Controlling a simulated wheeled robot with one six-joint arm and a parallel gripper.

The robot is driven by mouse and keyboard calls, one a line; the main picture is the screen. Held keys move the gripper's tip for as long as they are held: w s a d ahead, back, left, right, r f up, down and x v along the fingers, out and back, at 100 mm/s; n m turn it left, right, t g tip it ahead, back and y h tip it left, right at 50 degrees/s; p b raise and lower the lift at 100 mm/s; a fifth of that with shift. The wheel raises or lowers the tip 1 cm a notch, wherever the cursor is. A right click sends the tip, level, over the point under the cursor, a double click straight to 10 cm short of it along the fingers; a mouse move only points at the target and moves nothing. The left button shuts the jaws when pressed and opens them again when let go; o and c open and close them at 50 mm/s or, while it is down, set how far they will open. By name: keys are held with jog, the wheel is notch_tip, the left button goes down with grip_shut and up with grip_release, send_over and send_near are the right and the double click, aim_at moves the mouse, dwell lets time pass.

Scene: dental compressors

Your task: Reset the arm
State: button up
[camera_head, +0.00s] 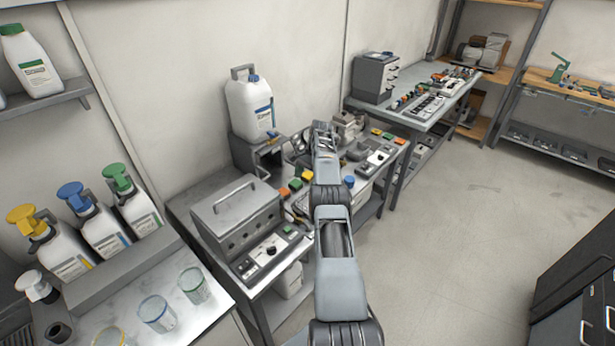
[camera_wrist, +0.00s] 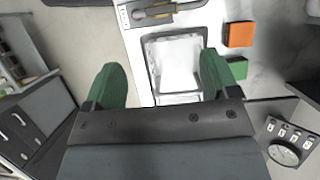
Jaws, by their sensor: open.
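My arm reaches forward over the middle workbench in the head view, with my gripper (camera_head: 325,132) at its far end above the bench equipment. In the wrist view my gripper (camera_wrist: 162,88) shows two green fingers spread wide apart. Nothing is held between them. Below and between the fingers is a white device with a pale rectangular tray or recess (camera_wrist: 176,66). The finger surfaces are clear of it as far as I can tell.
A grey lidded box unit (camera_head: 238,212) stands left of my arm. A white jug (camera_head: 251,107) stands on a raised stand behind. An orange block (camera_wrist: 239,34) and a green block (camera_wrist: 236,69) lie right of the fingers. Open floor (camera_head: 470,220) lies to the right.

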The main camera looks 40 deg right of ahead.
dwell(0.4)
notch_tip(320, 180, down, 6)
jog(key=n, duration=0.2)
jog(key=s+a+r+n+h+b, duration=0.1)
jog(key=s+a+r+n+h, duration=0.1)
jog(key=s+a+r+n, duration=0.4)
jog(key=s+a+r+n+h+b, duration=0.1)
jog(key=s+a+r+n, duration=0.1)
jog(key=a+r, duration=0.65)
jog(key=s+a+r+n+t+b, duration=0.1)
jog(key=s+a+r+n+t, duration=0.1)
jog(key=s+a, duration=0.7)
jog(key=s+a+r+n+t+h, duration=0.1)
jog(key=s+a+r+n+t, duration=0.2)
jog(key=s+a+r, duration=0.2)
jog(key=s+a, duration=0.3)
jog(key=s, duration=0.2)
jog(key=shift+a+n+t+b, duration=0.3)
jog(key=shift+a+b, duration=0.05)
jog(key=shift+a, duration=0.05)
